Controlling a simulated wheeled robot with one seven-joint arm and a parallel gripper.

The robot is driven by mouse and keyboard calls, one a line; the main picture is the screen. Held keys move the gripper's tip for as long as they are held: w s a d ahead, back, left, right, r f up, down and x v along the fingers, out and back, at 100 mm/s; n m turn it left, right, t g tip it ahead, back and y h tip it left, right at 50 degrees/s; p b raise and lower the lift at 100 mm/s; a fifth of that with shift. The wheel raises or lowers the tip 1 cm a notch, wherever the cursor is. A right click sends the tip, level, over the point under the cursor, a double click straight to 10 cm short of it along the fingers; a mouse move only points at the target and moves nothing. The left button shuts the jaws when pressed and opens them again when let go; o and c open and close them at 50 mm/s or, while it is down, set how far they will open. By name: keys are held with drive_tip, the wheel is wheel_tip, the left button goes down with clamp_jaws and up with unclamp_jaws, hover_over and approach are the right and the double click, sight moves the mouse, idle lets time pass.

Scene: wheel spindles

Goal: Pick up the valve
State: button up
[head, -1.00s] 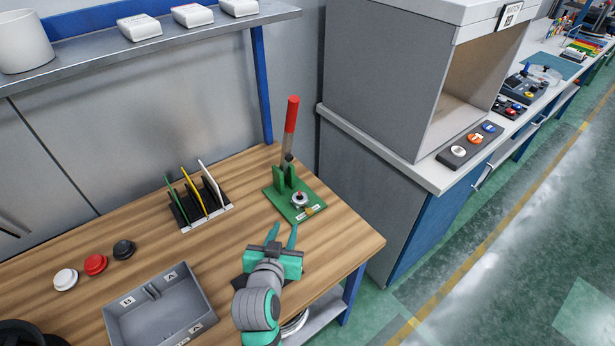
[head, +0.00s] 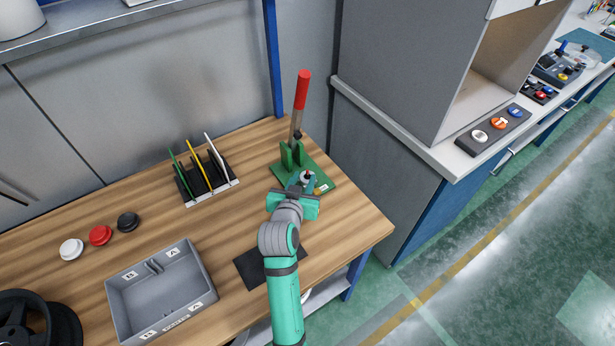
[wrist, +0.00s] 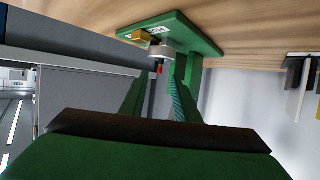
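The valve (head: 307,176), a small silvery round piece with a dark and red top, sits on the green base (head: 322,183) of a lever fixture on the wooden bench. In the wrist view the valve (wrist: 160,55) shows with its red tip between and just beyond the fingertips. My gripper (head: 302,184) is open, with a clear gap between its fingers, which reach over the near edge of the green base; it also shows in the wrist view (wrist: 157,85). The right finger looks very close to the valve; I cannot tell whether they touch. Part of the valve is hidden by a finger.
A lever with a red handle (head: 302,90) rises behind the valve. A small brass block (wrist: 140,34) is beside it on the base. A rack (head: 206,181) with coloured plates stands left, a grey tray (head: 202,300) front left. A grey cabinet (head: 400,70) stands right.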

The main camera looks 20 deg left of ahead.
sight(307, 171)
drive_tip(key=shift+x, duration=1.6)
clamp_jaws()
drive_tip(key=shift+r, duration=0.15)
